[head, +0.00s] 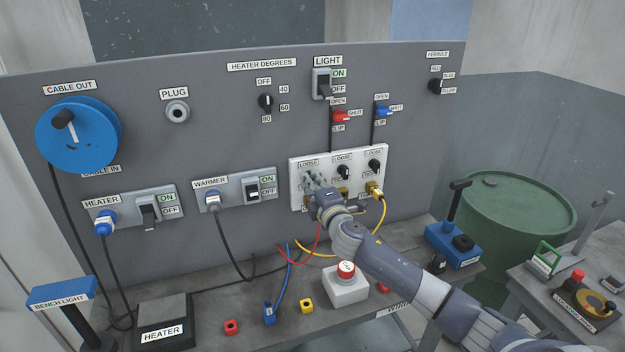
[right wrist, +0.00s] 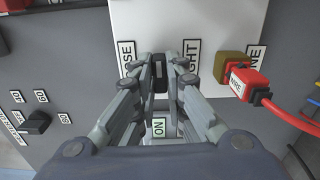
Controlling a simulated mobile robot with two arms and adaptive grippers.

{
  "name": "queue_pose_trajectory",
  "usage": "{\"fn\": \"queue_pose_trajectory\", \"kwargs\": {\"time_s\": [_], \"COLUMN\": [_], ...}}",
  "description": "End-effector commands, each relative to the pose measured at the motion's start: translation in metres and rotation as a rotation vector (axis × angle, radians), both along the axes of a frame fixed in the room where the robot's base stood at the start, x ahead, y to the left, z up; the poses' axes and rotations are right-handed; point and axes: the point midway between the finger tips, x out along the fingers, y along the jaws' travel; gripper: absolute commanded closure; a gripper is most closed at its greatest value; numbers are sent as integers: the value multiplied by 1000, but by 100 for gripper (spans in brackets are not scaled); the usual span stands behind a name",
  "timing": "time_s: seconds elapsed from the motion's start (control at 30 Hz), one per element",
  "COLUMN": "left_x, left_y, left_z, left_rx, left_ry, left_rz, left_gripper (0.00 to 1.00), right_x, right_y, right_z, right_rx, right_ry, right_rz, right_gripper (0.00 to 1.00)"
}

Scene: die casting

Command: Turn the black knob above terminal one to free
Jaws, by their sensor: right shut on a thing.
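The white terminal panel (head: 297,167) is fixed to the grey board. It has three black knobs in a row, each under a LOOSE label. My right gripper (head: 319,181) covers the leftmost knob. In the right wrist view, my right gripper (right wrist: 160,72) is shut on that black knob (right wrist: 159,77), which sits between a label ending in "OSE" and one ending in "GHT". A red plug (right wrist: 240,80) sits in the brass terminal (right wrist: 231,65) beside a label ending in "NE". The knob's pointing is hard to tell. My left gripper is not in view.
The middle knob (head: 343,172) and right knob (head: 374,165) are close to my right gripper. A yellow cable (head: 382,212) and a red cable (head: 300,262) hang below the panel. A white box with a red button (head: 346,290) stands under my right arm.

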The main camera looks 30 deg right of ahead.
Motion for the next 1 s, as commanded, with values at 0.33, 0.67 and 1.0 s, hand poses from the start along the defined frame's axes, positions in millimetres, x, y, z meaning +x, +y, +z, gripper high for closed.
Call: {"fn": "queue_pose_trajectory", "kwargs": {"time_s": [0.33,0.67,1.0], "left_x": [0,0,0], "left_y": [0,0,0], "left_z": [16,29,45], "left_rx": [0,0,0], "left_ry": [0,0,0], "left_rz": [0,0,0], "left_gripper": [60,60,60], "right_x": [0,0,-1], "right_y": [0,0,-1], "right_z": [0,-1,-2], "right_rx": [-322,-627,-941], "right_ry": [80,153,228], "right_rz": [2,2,2], "right_gripper": [100,100,100]}}
